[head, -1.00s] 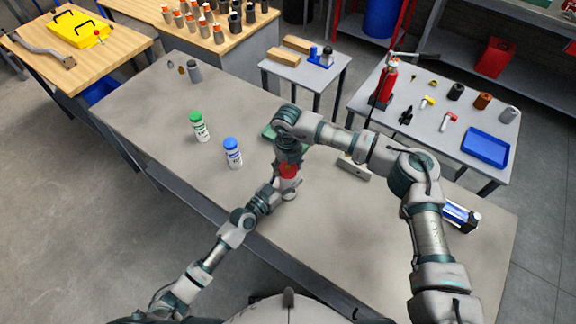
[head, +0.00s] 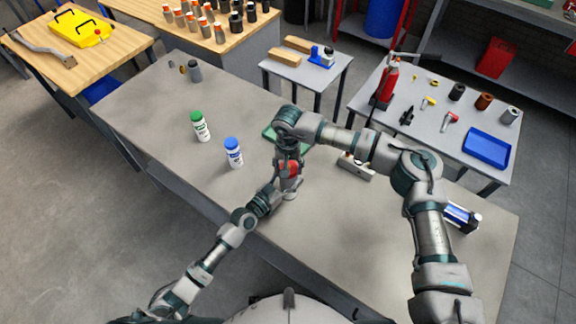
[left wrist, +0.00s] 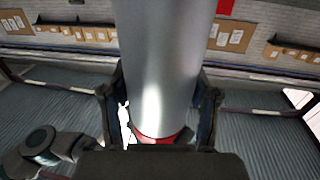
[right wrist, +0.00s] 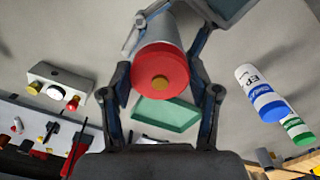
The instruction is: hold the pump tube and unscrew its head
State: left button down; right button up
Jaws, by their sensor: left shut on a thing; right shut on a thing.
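The pump tube (left wrist: 165,60) is a smooth silver cylinder, upright over the near edge of the grey workbench (head: 340,245). In the left wrist view it runs between the fingers of my left gripper (left wrist: 158,98), which is shut on its side. The red pump head (right wrist: 160,68), with a brass centre, shows in the right wrist view at the end of the tube. My right gripper (right wrist: 165,90) is shut on it, one finger on each side. In the head view my arms hide much of the tube; a red patch (head: 293,169) shows between the grippers.
A blue-capped bottle (head: 234,153) and a green-capped bottle (head: 201,126) stand left of the grippers. A green tray (right wrist: 166,113) lies close by. A grey block with knobs (head: 356,167) and a blue-and-silver part (head: 462,216) lie to the right.

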pick_arm(q)
jog(key=shift+s+d, duration=0.25)
jog(key=shift+d, duration=0.05)
pick_arm(e)
jog(key=n, duration=0.3)
jog(key=shift+w, duration=0.15)
pick_arm(q)
jog(key=shift+w+a, duration=0.15)
jog(key=shift+a, duration=0.05)
pick_arm(e)
jog(key=shift+r, duration=0.15)
jog(key=shift+r, duration=0.15)
jog(key=shift+r, duration=0.95)
jog(key=shift+r, duration=2)
pick_arm(q)
jog(key=shift+c, duration=1.1)
grip_release()
